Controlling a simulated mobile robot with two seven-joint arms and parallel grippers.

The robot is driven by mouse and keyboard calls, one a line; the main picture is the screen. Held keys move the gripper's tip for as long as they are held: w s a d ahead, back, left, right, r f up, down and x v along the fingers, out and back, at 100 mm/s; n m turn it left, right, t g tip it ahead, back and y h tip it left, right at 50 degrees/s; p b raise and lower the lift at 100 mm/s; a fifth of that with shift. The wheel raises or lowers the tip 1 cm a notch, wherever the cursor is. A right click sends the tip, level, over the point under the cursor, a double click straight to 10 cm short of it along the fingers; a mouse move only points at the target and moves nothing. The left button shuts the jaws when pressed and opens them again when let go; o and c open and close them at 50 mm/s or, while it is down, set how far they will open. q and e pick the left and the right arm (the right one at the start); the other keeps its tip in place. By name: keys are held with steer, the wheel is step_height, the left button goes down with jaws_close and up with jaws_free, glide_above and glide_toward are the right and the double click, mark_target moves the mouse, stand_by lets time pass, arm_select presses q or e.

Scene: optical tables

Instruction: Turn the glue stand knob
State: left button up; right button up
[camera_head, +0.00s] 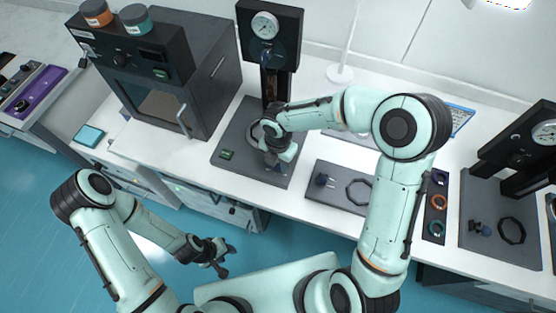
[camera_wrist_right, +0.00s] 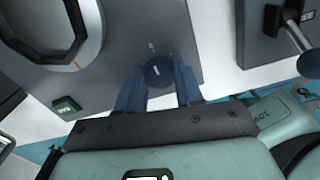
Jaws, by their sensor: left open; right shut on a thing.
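The glue stand (camera_head: 232,135) has a dark grey base and a column with a round gauge, and stands on the white bench. Its knob (camera_wrist_right: 158,70) is round and dark blue with a pale mark, near the base's edge in the right wrist view. My right gripper (camera_head: 278,163) is over the front right of the base. In the wrist view its two blue fingers (camera_wrist_right: 159,84) are shut on the knob, one on each side. My left gripper (camera_head: 220,262) is open and empty, low in front of the bench.
A black oven-like box (camera_head: 160,85) with two jars on top stands left of the stand. A grey plate (camera_head: 335,200) with a dark ring lies to the right, then a tray of coloured rings (camera_head: 436,228) and a second gauge stand (camera_head: 500,240). The floor around my left gripper is clear.

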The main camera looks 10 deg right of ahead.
steer(key=o, duration=1)
steer(key=shift+o, duration=0.2)
steer(key=shift+r, duration=0.1)
step_height(320, 180, up, 13)
steer(key=shift+r, duration=0.2)
steer(key=shift+f, duration=0.1)
